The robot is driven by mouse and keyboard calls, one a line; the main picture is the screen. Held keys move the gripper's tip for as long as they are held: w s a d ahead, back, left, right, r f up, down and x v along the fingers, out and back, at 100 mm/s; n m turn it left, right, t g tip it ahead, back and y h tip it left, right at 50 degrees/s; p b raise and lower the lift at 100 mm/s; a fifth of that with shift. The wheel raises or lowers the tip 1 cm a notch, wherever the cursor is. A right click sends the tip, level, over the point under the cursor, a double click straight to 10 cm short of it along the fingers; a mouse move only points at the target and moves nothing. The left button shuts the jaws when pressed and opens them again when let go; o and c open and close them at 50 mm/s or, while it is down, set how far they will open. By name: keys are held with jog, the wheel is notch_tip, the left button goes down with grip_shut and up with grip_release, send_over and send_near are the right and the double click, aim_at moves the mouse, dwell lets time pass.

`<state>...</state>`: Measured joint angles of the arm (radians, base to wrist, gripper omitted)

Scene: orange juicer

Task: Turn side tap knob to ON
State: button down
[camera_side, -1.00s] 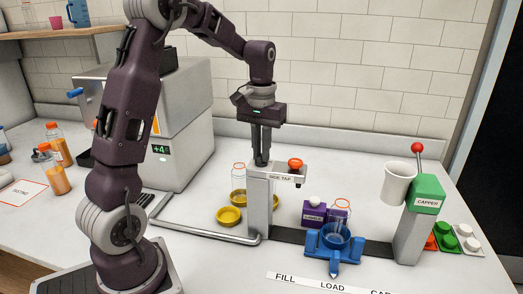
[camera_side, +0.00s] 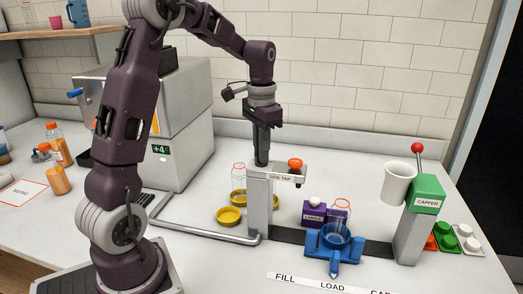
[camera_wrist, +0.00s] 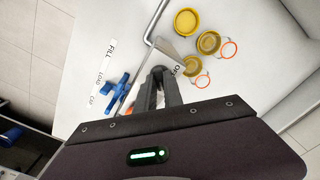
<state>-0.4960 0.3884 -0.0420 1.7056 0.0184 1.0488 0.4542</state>
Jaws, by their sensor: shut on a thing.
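The side tap (camera_side: 260,205) is a grey post with a short arm to the right, labelled "SIDE TAP". A red-orange cap (camera_side: 295,163) sits on the end of that arm. My gripper (camera_side: 262,162) points straight down onto the top of the post, with its fingers shut on the tap knob, which the fingers mostly hide. In the wrist view my gripper (camera_wrist: 158,75) has its fingertips close together at the tap top. An "OFF" label (camera_wrist: 177,69) shows beside them. The knob's exact angle cannot be told.
A blue holder (camera_side: 335,240) stands right of the tap, with a purple block (camera_side: 314,213) behind it. A green capper (camera_side: 427,195) and white cup (camera_side: 397,183) are further right. Yellow bowls (camera_side: 229,216) lie left of the post. A metal pipe (camera_side: 205,233) runs to the post.

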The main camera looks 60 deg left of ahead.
dwell(0.4)
jog(key=c, duration=1.5)
grip_release()
jog(key=shift+o, duration=0.2)
notch_tip(320, 180, up, 7)
jog(key=shift+f, duration=0.15)
jog(key=shift+r, duration=0.25)
